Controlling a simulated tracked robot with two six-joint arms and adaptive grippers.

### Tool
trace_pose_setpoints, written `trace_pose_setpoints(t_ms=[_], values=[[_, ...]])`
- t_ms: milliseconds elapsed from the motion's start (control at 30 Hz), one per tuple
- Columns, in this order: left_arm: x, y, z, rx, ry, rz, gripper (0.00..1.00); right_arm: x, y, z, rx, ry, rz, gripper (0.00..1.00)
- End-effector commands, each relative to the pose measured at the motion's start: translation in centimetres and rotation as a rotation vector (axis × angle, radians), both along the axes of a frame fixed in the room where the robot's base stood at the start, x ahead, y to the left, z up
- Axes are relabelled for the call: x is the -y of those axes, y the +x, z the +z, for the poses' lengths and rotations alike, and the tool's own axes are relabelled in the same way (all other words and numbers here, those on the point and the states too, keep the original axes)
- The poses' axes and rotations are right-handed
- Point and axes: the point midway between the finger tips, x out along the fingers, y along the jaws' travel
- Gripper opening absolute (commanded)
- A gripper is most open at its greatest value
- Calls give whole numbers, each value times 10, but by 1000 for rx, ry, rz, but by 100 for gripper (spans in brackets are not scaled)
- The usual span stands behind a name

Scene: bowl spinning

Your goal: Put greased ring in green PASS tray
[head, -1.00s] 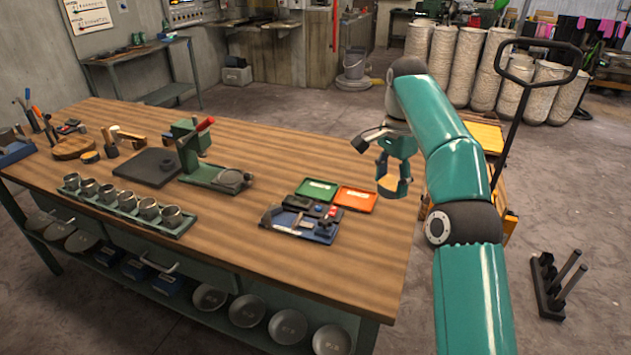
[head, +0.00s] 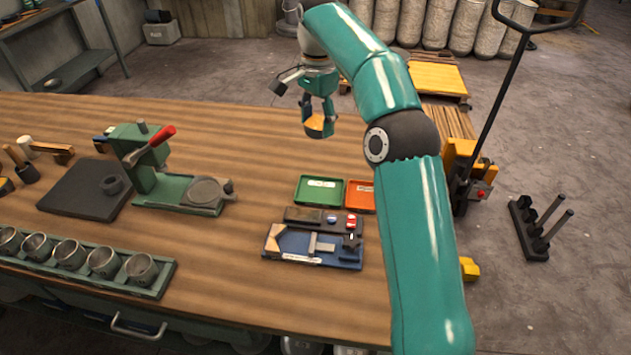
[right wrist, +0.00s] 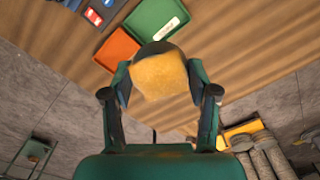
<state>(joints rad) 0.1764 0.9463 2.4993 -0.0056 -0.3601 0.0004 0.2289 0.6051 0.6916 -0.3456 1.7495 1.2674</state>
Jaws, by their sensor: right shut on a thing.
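My right gripper (head: 319,122) is in the air over the far part of the bench, above and beyond the green tray. It is shut on a dark-edged thing with a yellow-orange face (head: 317,127), probably the greased ring; no hole shows. In the right wrist view the yellow-orange face (right wrist: 158,77) sits between both fingers. The green tray (head: 317,198) lies on the bench with a white label in it and looks empty. It also shows in the right wrist view (right wrist: 150,14), beyond the held thing. My left gripper is out of view.
An orange tray (head: 360,194) adjoins the green tray's right side. A blue tool tray (head: 347,258) lies in front. A green press with a red lever (head: 150,160), a dark pad (head: 82,192) and a rack of cups (head: 150,290) stand left.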

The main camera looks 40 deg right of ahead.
Motion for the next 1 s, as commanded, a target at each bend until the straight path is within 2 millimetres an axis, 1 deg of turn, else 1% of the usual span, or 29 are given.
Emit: trace_pose_setpoints(t_ms=[33,167,200,400,500,600,767,1000], values=[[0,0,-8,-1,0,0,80,3,-4,-12,-2,0,-6,9],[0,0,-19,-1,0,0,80,9,-10,-43,-2,1,-21,9],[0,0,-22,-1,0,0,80,10,-11,-54,-1,1,-24,9],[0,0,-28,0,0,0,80,13,-13,-105,-3,1,-29,9],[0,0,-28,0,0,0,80,13,-13,-125,-3,1,-31,9],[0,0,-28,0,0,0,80,13,-13,-139,-3,1,-30,9],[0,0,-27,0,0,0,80,14,-13,-149,-2,0,-31,9],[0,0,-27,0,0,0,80,14,-14,-180,-4,1,-31,9]])
